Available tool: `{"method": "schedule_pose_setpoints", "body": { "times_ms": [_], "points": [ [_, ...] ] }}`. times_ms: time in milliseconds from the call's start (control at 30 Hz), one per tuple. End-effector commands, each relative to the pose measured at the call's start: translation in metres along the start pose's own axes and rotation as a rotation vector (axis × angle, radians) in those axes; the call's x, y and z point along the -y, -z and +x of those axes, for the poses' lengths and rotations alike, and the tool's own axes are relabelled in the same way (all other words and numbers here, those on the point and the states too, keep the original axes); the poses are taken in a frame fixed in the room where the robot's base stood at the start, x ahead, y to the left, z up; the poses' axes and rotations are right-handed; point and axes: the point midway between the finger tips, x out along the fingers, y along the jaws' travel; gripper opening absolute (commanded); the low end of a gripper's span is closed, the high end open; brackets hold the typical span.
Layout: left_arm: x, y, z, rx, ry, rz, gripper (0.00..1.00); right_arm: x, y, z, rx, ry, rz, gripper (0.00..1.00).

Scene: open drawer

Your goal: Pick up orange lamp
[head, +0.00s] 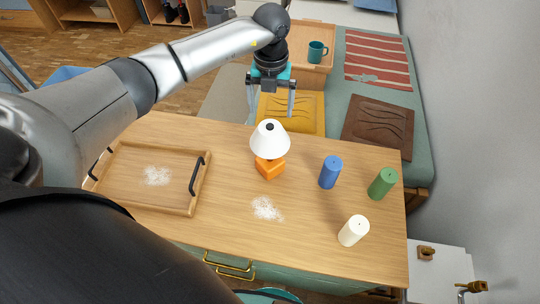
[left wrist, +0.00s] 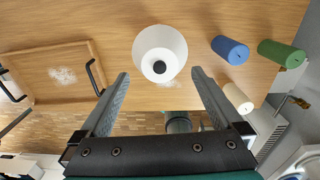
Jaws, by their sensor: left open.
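The orange lamp has an orange block base (head: 270,168) and a white cone shade (head: 268,141), and it stands upright on the wooden counter (head: 225,228). My left gripper (head: 270,98) is open and empty, above and behind the lamp in the head view. In the left wrist view the white shade (left wrist: 160,52) shows beyond and between the two open fingers (left wrist: 158,85), apart from them. The shade hides the orange base there. My right gripper is not in view.
A wooden tray (head: 134,203) with black handles sits left of the lamp. Blue (head: 330,172), green (head: 382,184) and white (head: 353,231) cylinders stand to the right. White powder (head: 266,209) lies in front of the lamp. Behind the counter is a bench with cushions (head: 379,128).

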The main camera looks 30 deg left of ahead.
Motion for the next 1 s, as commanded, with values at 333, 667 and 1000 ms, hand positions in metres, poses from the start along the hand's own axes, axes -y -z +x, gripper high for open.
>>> {"method": "schedule_pose_setpoints", "body": {
  "times_ms": [333, 667, 1000],
  "points": [
    [-0.001, 0.008, 0.045, -0.003, 0.0, 0.0, 1.0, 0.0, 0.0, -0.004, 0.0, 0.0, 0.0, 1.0],
    [-0.001, 0.008, 0.047, -0.001, 0.0, 0.001, 0.92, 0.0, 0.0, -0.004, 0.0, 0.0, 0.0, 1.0],
    [-0.001, 0.008, 0.047, -0.001, 0.001, 0.0, 0.54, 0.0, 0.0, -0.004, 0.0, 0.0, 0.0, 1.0]
  ]
}}
